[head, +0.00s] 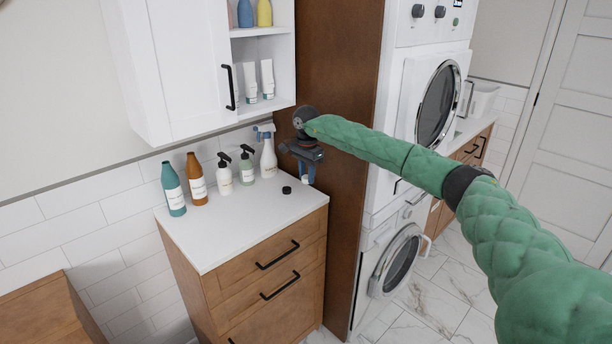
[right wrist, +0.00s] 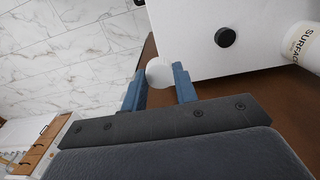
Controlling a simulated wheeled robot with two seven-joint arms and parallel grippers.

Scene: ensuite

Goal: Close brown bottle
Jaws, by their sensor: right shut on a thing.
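The brown bottle (head: 197,182) stands upright on the white counter, second from the left, with a white label; no separate cap shows on its narrow neck. My right gripper (head: 306,178) is past the counter's right end, beside the tall brown panel and well right of the bottle. In the right wrist view its blue fingers (right wrist: 159,88) are shut on a small white round thing (right wrist: 159,71), perhaps a cap. A black round cap (head: 287,190) lies loose on the counter; it also shows in the right wrist view (right wrist: 227,37). My left gripper is not in view.
A teal bottle (head: 173,190), two pump bottles (head: 225,178) (head: 247,168) and a spray bottle (head: 268,158) stand beside the brown bottle. A white wall cabinet (head: 185,70) hangs above. The counter's front (head: 240,230) is clear. Stacked laundry machines (head: 425,110) stand right.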

